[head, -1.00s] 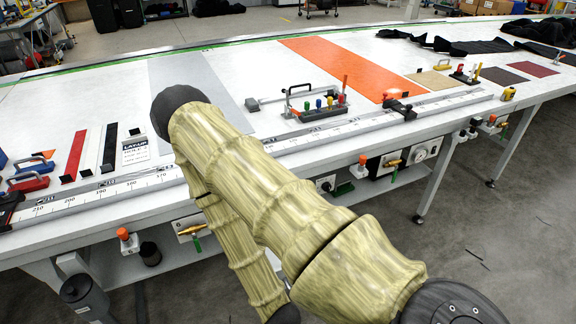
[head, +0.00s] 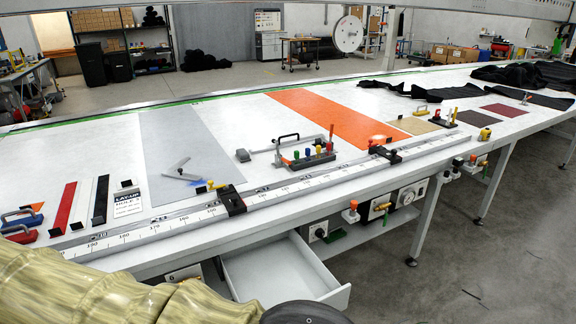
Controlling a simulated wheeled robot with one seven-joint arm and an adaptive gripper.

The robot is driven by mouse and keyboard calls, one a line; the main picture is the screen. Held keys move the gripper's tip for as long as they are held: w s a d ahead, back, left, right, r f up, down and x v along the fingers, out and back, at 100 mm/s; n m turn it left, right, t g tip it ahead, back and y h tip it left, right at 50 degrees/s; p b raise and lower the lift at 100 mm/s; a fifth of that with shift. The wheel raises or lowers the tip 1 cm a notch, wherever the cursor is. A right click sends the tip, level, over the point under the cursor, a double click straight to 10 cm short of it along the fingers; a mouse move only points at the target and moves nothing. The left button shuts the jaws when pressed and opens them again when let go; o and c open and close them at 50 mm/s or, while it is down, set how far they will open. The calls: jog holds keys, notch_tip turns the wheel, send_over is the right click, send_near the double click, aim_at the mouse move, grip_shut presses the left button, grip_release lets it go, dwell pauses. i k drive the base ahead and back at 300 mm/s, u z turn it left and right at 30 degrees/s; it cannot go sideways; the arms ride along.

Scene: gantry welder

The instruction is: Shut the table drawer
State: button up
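The table drawer (head: 275,271) is a white open-topped box under the front edge of the long white table (head: 90,146). It stands pulled out toward me, and the part of its inside that shows looks empty. Its front panel (head: 336,297) faces the lower right. My yellowish arm crosses the bottom left of the head view, and a dark round part of it covers the drawer's lower left corner. My gripper is not in view.
On the table lie a long ruler rail with black clamps (head: 231,200), a grey sheet (head: 187,150), an orange sheet (head: 335,118) and a rack of coloured tools (head: 307,156). Valves and a gauge (head: 407,195) hang under the front edge.

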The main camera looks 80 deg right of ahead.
aim_at(281, 268)
jog(key=u, duration=0.05)
jog(key=i, duration=1.15)
jog(key=z, duration=3.75)
jog(key=i, duration=0.5)
jog(key=u, duration=0.15)
jog(key=k, duration=0.4)
jog(key=z, duration=0.55)
